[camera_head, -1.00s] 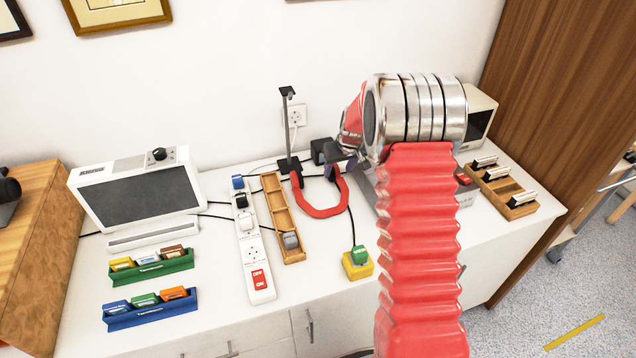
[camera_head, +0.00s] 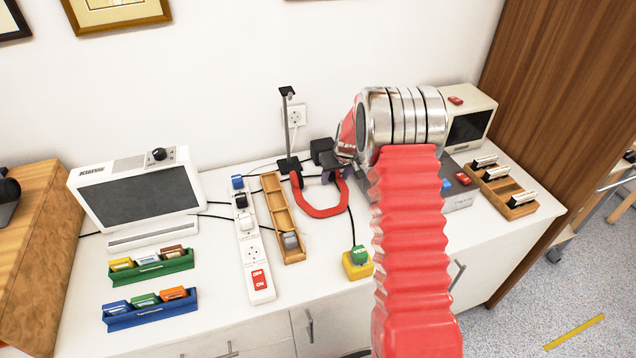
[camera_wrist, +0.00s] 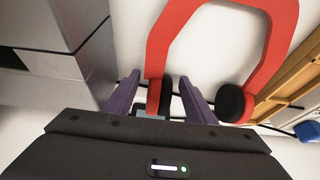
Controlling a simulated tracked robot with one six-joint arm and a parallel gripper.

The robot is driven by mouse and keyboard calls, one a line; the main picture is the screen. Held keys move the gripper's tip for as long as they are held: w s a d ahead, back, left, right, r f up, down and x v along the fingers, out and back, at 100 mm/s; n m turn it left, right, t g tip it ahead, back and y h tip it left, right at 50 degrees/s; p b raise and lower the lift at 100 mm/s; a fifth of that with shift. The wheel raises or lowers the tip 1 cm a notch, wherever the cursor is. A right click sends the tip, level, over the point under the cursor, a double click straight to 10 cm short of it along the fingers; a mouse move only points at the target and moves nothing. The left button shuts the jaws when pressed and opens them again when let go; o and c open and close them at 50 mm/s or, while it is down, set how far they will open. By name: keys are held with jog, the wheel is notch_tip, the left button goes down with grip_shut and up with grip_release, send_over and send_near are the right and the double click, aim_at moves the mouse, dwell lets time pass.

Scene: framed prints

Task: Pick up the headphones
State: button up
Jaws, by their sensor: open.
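Red headphones with black ear cushions lie on the white countertop, their red band (camera_head: 322,212) curving toward the front in the head view. In the wrist view the red band (camera_wrist: 218,8) arches at the top, with one black ear cushion (camera_wrist: 234,103) to the right of my gripper. My gripper (camera_wrist: 160,84) is open, its two purple fingers on either side of the other ear cup (camera_wrist: 158,95). Whether the fingers touch that cup cannot be told. In the head view my gripper (camera_head: 335,177) is at the right end of the headphones, partly hidden by my wrist.
A black stand (camera_head: 288,135) rises behind the headphones. A wooden tray (camera_head: 277,205) and a white power strip (camera_head: 251,240) lie to the left.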

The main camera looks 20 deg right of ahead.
jog(key=shift+c, duration=0.3)
jog(key=c, duration=1.2)
